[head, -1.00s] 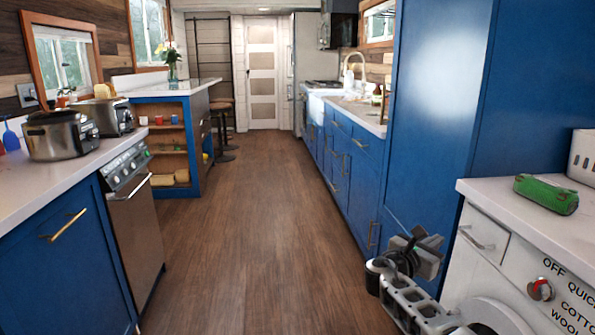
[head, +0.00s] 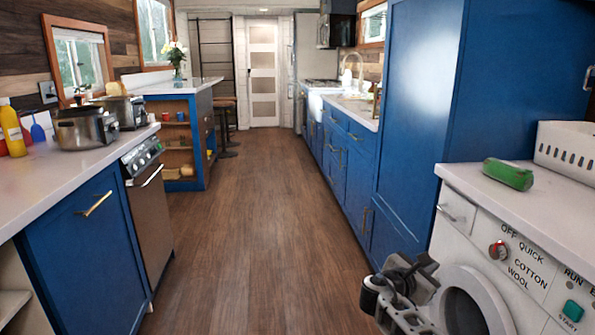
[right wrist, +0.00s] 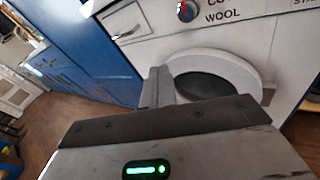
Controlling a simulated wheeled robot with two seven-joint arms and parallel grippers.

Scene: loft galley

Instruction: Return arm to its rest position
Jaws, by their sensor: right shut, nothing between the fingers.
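My right gripper (head: 408,278) is low in the head view, in front of the white washing machine (head: 455,208). It is shut and empty, with clear space around it over the floor. In the right wrist view the gripper's grey finger (right wrist: 158,86) stands out before the machine's round door (right wrist: 215,78). My left arm and gripper are not in view.
A green object (head: 508,174) and a white basket (head: 568,148) stand on the counter above the machine. A tall blue cabinet (head: 425,110) rises behind. The wooden floor (head: 255,240) between is clear.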

